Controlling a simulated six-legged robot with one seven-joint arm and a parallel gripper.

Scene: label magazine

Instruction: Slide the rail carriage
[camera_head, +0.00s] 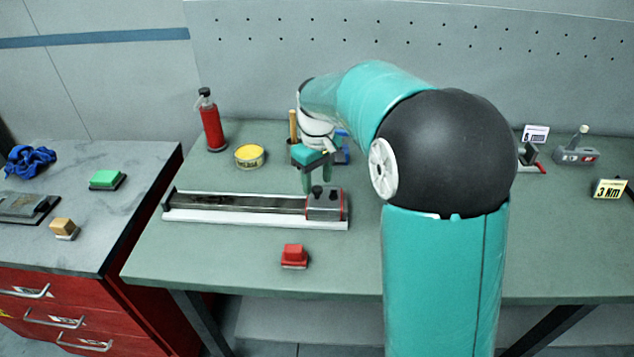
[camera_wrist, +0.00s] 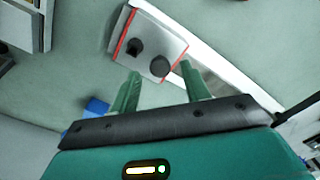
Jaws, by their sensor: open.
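The rail (camera_head: 238,207) lies along the workbench, with a long dark channel and a white front edge. The carriage (camera_head: 325,204) is a grey block with red edges and dark knobs, at the rail's right end. It also shows in the wrist view (camera_wrist: 150,45) with two black knobs on top. My gripper (camera_head: 318,186) is at the carriage, its green fingers pointing down beside the knobs. In the wrist view my gripper (camera_wrist: 160,90) has its two fingers spread apart, with nothing between the tips. I cannot tell whether a finger touches the carriage.
A red block (camera_head: 294,256) sits in front of the rail. A yellow tin (camera_head: 249,156) and a red bottle (camera_head: 211,122) stand behind it. A blue object (camera_head: 342,150) is behind my gripper. The bench (camera_head: 200,262) is clear at front left.

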